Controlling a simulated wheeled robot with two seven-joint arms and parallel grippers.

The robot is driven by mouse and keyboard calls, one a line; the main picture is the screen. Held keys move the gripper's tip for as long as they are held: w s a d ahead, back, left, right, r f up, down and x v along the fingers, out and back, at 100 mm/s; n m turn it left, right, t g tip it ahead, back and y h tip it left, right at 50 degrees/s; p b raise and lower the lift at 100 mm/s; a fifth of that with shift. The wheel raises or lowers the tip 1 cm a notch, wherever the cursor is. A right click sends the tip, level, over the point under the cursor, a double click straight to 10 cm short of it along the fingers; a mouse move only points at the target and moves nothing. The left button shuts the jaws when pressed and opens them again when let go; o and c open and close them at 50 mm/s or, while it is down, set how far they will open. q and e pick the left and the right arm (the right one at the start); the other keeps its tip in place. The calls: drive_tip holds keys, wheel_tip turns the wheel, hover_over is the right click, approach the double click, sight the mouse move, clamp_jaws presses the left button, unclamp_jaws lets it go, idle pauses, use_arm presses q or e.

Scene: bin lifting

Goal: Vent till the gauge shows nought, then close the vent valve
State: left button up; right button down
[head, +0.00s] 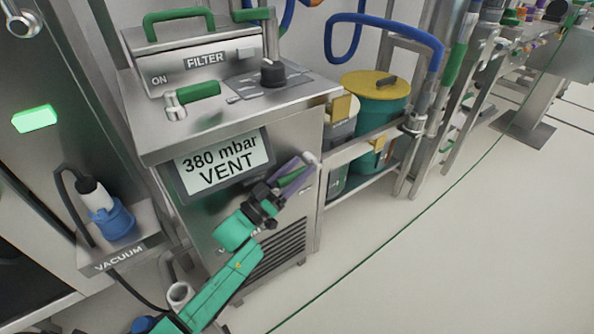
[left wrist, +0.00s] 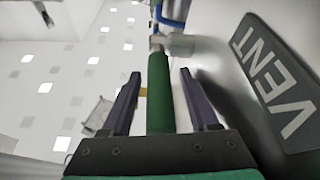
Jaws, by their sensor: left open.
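The gauge display (head: 222,163) on the front of the steel cabinet reads "380 mbar VENT". My left gripper (head: 296,172) is at the cabinet front, right of the display, with its fingers spread. In the left wrist view, a green valve handle (left wrist: 160,92) runs lengthwise between the two open fingers, with a gap visible on each side. The handle joins a metal valve body (left wrist: 178,44) at its far end. A grey "VENT" plate (left wrist: 280,80) is on the panel beside it. In the head view my gripper hides much of the handle. My right gripper is not in view.
On the cabinet top are a "FILTER" unit (head: 205,68), another green-handled valve (head: 192,93) and a black knob (head: 272,72). A blue connector (head: 112,220) stands on the "VACUUM" shelf at left. A teal, yellow-lidded drum (head: 378,115) stands at right.

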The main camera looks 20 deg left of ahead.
use_arm(q)
clamp_jaws()
idle(1.4)
